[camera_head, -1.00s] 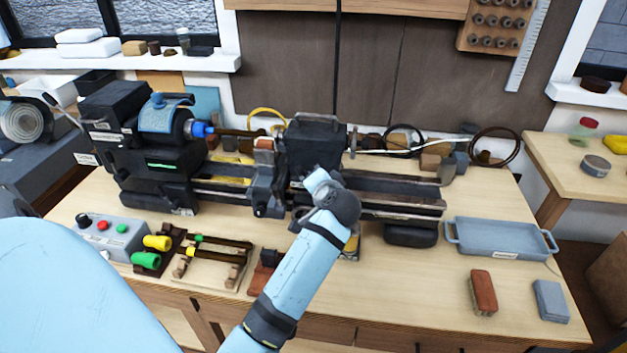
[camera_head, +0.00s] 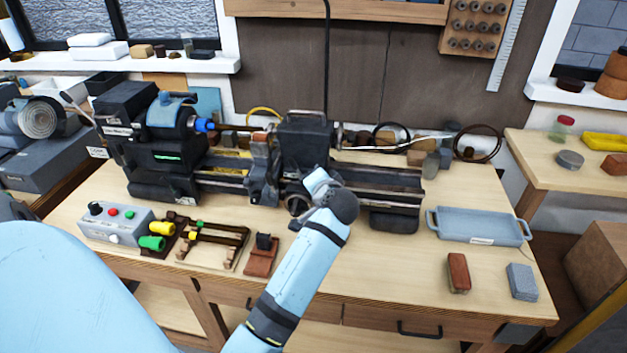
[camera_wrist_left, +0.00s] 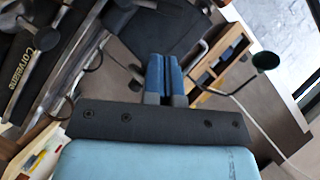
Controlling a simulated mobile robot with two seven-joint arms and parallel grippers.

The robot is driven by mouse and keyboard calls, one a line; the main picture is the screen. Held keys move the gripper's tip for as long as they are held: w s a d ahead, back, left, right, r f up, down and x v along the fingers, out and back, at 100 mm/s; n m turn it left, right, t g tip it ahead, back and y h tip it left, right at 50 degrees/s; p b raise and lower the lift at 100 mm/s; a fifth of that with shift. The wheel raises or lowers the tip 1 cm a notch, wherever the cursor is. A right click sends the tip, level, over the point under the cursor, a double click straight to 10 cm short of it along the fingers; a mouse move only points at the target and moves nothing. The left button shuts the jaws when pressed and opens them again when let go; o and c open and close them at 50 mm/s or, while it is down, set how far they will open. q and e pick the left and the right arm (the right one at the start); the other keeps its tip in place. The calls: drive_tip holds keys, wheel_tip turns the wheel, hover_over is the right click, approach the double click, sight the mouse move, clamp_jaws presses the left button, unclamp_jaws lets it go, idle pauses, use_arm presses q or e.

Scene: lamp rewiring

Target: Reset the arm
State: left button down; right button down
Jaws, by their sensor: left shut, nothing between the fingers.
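My left arm (camera_head: 297,270) rises from the bottom of the head view, with its dark wrist joint in front of the lathe (camera_head: 305,150) on the bench. The fingers of the left gripper cannot be made out in the head view. In the left wrist view the left gripper (camera_wrist_left: 165,62) shows two blue fingers side by side, shut and empty. Dark machine parts lie beyond it, and no contact can be seen. My right gripper is not in view.
A control box (camera_head: 115,224), a small rack (camera_head: 213,243) and a red-brown block (camera_head: 262,257) sit at the bench's front left. A blue-grey tray (camera_head: 480,226), a brick-red brush or block (camera_head: 458,272) and a grey block (camera_head: 521,281) are at right. Bench between them is partly clear.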

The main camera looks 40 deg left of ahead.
use_arm(q)
drive_tip(key=shift+a, duration=0.1)
idle(0.3)
drive_tip(key=s+d+f+m+t+h, duration=0.2)
drive_tip(key=s+d+f+h, duration=0.3)
drive_tip(key=f, duration=0.4)
drive_tip(key=s+d+f+m+t+h, duration=0.2)
drive_tip(key=s+d+f+h, duration=0.2)
drive_tip(key=d+f, duration=0.4)
drive_tip(key=s+d+f+h, duration=0.3)
drive_tip(key=s+d, duration=0.2)
drive_tip(key=s, duration=0.3)
drive_tip(key=s+d+f+n+h, duration=0.1)
drive_tip(key=s+d+f+h, duration=0.2)
drive_tip(key=s, duration=0.4)
drive_tip(key=d+f, duration=0.1)
drive_tip(key=d, duration=0.1)
drive_tip(key=shift+s+d+h, duration=0.3)
drive_tip(key=shift+s+d, duration=0.05)
drive_tip(key=shift+s, duration=0.05)
drive_tip(key=shift+w, duration=0.15)
